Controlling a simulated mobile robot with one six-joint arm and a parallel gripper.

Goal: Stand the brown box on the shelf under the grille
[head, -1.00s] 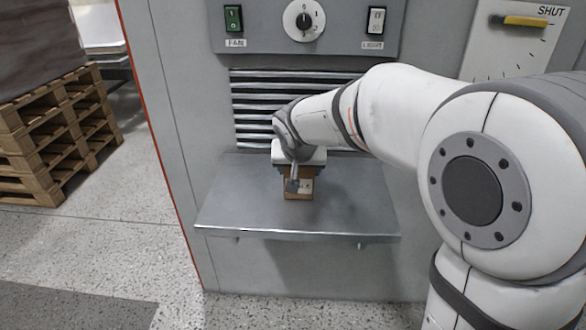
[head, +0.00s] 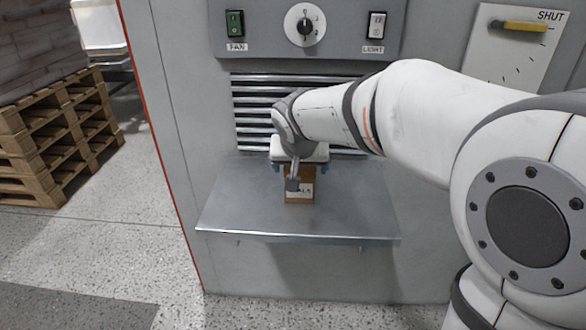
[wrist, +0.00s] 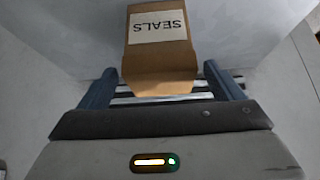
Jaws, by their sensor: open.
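The brown box (head: 300,187) stands on the grey metal shelf (head: 245,215), below the grille (head: 250,105). In the wrist view the box (wrist: 160,62) shows a white label reading SEALS, upside down in that view.
Above the grille is a panel with a FAN switch (head: 235,23), a round dial (head: 304,25) and a LIGHT switch (head: 377,25). A plate marked SHUT with a yellow handle (head: 519,26) is at upper right. Wooden pallets (head: 60,135) stand at left. The shelf is clear around the box.

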